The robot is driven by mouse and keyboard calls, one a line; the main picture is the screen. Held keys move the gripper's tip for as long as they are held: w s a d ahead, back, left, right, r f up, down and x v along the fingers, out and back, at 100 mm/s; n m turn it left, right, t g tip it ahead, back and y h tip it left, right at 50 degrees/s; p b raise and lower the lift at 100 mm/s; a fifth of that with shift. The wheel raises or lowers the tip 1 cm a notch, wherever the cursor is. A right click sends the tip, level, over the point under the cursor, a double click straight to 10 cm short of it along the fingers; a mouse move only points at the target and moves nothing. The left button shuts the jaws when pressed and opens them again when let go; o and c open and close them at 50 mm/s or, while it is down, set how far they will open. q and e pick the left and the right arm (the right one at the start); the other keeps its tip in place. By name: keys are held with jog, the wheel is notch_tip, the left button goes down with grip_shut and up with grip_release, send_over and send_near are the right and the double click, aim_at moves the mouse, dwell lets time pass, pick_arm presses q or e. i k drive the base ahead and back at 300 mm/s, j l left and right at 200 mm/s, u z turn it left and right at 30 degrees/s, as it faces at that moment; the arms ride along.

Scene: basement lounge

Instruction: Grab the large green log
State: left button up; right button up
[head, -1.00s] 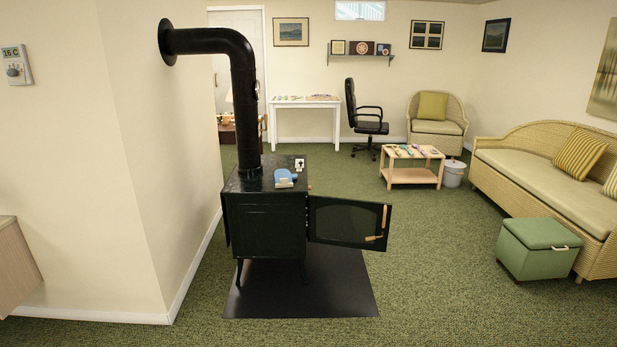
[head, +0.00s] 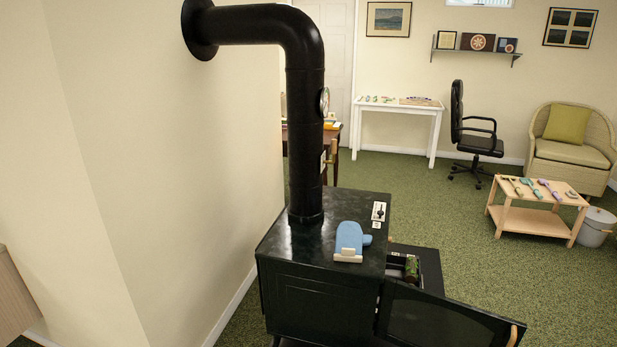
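A green, log-like piece (head: 412,268) stands out in a dark open box or tray (head: 431,270) beside the black stove, on the far side of the open stove door (head: 445,318). It is small and partly hidden, so I cannot tell its full size or whether other logs lie with it. The black stove (head: 318,290) stands in the lower middle of the head view. Neither of my grippers is in view.
A black stovepipe (head: 304,130) rises from the stove. A low wooden table (head: 530,217) with several items stands at the right. Green carpet (head: 450,220) is clear between stove and table.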

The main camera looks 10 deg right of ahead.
aim_at(411, 267)
jog(key=i+l+u, duration=0.2)
jog(key=i+l, duration=0.15)
jog(key=l, duration=0.25)
jog(key=i+l+u, duration=0.2)
jog(key=i+l, duration=0.15)
jog(key=l, duration=0.3)
jog(key=i+l+u, duration=0.1)
jog(key=l, duration=0.25)
jog(key=i+j, duration=0.05)
